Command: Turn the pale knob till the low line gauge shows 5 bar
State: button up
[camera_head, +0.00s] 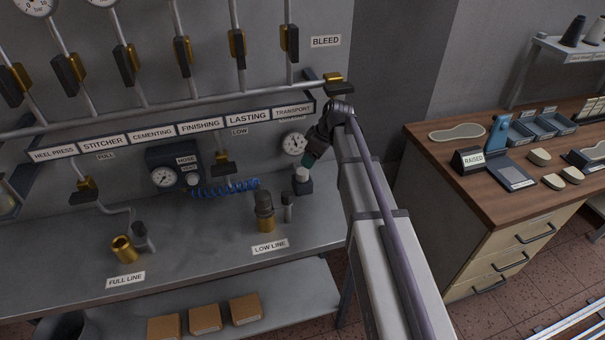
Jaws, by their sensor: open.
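A pale knob (302,174) sits on top of a dark block (303,187) on the grey bench, right of the low line fittings. A round white gauge (294,143) stands just above and behind it; its needle is too small to read. My gripper (308,162) reaches down from the arm to just above the knob, with its dark fingertips close to the knob's top. It is open, and whether it touches the knob cannot be told. A "LOW LINE" label (270,246) lies at the bench front.
A brass-and-dark fitting (265,212) and a small dark valve (287,206) stand left of the knob. Farther left are a blue coiled hose (226,188) and another gauge (164,177). Pipes with levers run above. A wooden-topped cabinet (450,175) stands at the right.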

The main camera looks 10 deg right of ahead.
aim_at(302, 171)
jog(key=n, duration=0.3)
jog(key=shift+s+a, duration=0.2)
jog(key=shift+a, duration=0.15)
jog(key=b+x, duration=0.7)
jog(key=shift+a+f, duration=0.15)
jog(key=shift+f, duration=0.2)
jog(key=shift+r, duration=0.2)
jog(key=shift+c, duration=0.3)
jog(key=c, duration=0.8)
jog(key=m, duration=0.3)
jog(key=shift+t, duration=0.3)
jog(key=shift+c, duration=0.2)
